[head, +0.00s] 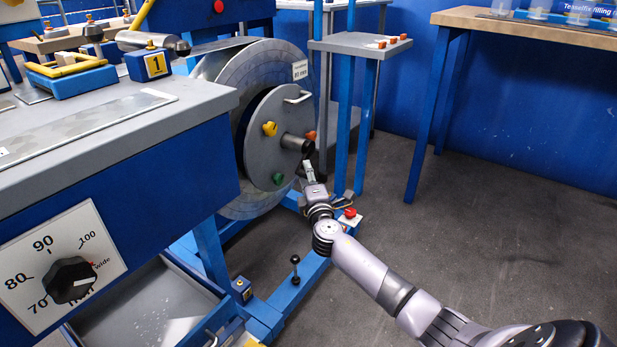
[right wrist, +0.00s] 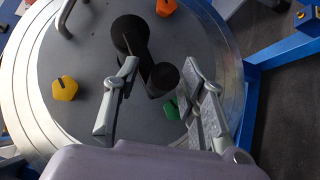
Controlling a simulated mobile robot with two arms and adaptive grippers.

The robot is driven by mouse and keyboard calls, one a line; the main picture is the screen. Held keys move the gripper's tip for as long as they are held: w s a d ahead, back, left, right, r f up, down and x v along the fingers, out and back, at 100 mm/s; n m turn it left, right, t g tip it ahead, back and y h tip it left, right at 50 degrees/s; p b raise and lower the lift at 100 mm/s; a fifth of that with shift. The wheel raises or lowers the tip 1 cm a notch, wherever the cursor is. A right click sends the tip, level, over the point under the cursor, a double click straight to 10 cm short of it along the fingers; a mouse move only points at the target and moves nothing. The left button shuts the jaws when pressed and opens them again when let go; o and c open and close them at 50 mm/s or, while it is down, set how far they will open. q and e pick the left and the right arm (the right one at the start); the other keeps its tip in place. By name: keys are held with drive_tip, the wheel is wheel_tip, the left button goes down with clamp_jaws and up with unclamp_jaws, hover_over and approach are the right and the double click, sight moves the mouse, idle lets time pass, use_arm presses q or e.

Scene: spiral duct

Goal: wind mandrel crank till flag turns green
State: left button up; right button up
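The mandrel is a grey round plate (head: 262,150) in front of a larger metal disc (head: 228,70), at the middle of the head view. Its black crank shows in the right wrist view, with a round hub (right wrist: 128,34) and an arm leading to a round handle end (right wrist: 163,76). In the head view the crank (head: 296,143) sticks out from the plate. My right gripper (head: 309,172) is at the crank. In the right wrist view its fingers (right wrist: 160,95) are apart, one on each side of the handle end; contact cannot be told. I cannot make out a flag. My left gripper is out of view.
The plate carries yellow (head: 270,128), orange (right wrist: 166,7) and green (right wrist: 171,109) knobs and a pale bar handle (head: 299,97). A blue bench with a dial (head: 69,280) stands left. A post stand (head: 359,45) is close behind my right arm. Open floor (head: 480,230) lies right.

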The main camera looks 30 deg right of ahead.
clamp_jaws()
drive_tip(key=shift+w, duration=0.1)
idle(0.6)
